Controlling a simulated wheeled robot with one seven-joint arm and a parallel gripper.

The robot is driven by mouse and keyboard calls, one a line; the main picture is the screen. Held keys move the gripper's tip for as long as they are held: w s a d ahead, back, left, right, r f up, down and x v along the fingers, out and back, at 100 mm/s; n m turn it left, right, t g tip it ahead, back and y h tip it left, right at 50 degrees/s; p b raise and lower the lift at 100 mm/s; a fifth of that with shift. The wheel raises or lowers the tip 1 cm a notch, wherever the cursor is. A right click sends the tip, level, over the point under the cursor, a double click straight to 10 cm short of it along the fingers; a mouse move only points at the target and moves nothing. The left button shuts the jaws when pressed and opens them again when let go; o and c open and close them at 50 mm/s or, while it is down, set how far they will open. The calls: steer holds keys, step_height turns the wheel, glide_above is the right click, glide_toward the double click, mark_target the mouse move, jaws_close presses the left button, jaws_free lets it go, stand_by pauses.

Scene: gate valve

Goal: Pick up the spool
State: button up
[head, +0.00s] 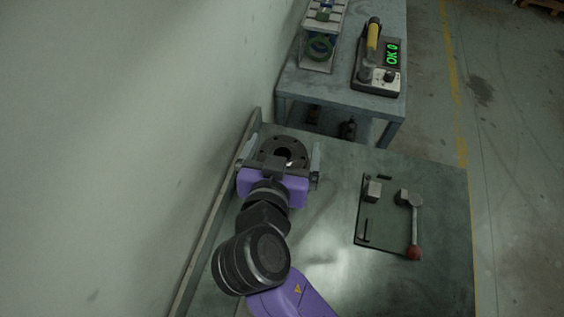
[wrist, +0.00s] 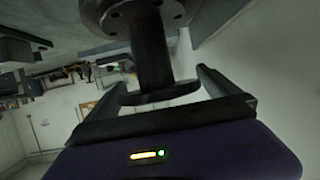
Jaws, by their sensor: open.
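The spool is a dark metal piece with a round flange at each end and a narrower barrel. In the head view its bolt-holed flange (head: 270,146) shows at the far left of the bench, just beyond my gripper (head: 280,158). In the wrist view the spool (wrist: 151,52) shows its barrel between two flanges. My gripper (wrist: 160,82) is open, with one finger on either side of the spool and gaps visible between them. Whether either finger touches it cannot be told.
The green-grey bench (head: 330,230) has a raised edge along the wall at left. A vise-like fixture with a red-knobbed lever (head: 414,253) stands at right. A second table (head: 340,92) behind holds a device with a green "OK 0" display (head: 392,54) and a small rack (head: 322,45).

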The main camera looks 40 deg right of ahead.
steer(key=shift+w+d+f, duration=0.15)
steer(key=shift+w+d, duration=0.1)
steer(key=shift+d, duration=0.1)
steer(key=c, duration=1.8)
steer(key=shift+c, duration=0.7)
steer(key=shift+r, duration=0.2)
